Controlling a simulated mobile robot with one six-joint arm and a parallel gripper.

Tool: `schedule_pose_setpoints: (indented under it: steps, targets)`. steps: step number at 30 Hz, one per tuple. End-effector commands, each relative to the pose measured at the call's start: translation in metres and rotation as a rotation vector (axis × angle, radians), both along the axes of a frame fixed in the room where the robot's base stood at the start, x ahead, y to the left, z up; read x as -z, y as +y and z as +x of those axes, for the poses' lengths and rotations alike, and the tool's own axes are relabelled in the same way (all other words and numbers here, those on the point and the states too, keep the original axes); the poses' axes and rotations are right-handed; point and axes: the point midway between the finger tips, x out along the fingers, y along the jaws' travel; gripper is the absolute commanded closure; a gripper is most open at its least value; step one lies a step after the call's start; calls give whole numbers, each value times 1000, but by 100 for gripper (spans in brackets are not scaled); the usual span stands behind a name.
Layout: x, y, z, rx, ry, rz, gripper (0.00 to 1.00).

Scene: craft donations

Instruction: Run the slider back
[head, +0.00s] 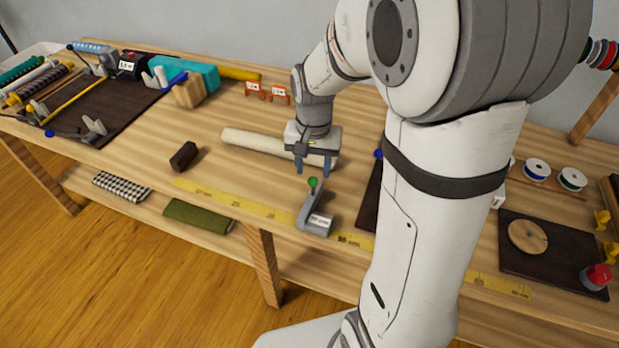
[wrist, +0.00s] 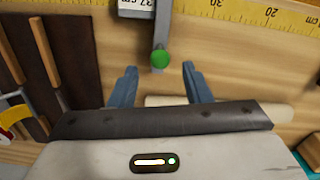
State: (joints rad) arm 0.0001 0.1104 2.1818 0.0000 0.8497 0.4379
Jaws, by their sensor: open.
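A grey slider (head: 313,215) with a white label sits on the yellow measuring tape (head: 250,206) along the table's front edge. A green ball (head: 312,182) tops the end of its arm, which points in from the edge. In the wrist view the slider (wrist: 160,25) shows at the top, its label reading about 37 cm. My gripper (head: 313,171) is open and empty above the table. Its blue fingers stand to either side of the green ball's line in the wrist view (wrist: 160,70), with the ball just beyond their tips. I see no contact.
A cream roll (head: 255,142) lies behind and under my gripper. A dark block (head: 183,156) lies to the left. Dark mats stand at both sides, the right one with a wooden disc (head: 527,236) and a red button (head: 597,276). The table along the tape's left part is clear.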

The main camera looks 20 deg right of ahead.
Motion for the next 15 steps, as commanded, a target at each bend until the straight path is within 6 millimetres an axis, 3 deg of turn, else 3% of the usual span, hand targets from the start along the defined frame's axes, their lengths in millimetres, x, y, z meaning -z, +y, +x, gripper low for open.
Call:
schedule_pose_setpoints:
  steps: [9, 15]
  targets:
    - [51, 0, -1, -2, 4, -1, 56]
    - [67, 1, -1, -3, 2, 0, 56]
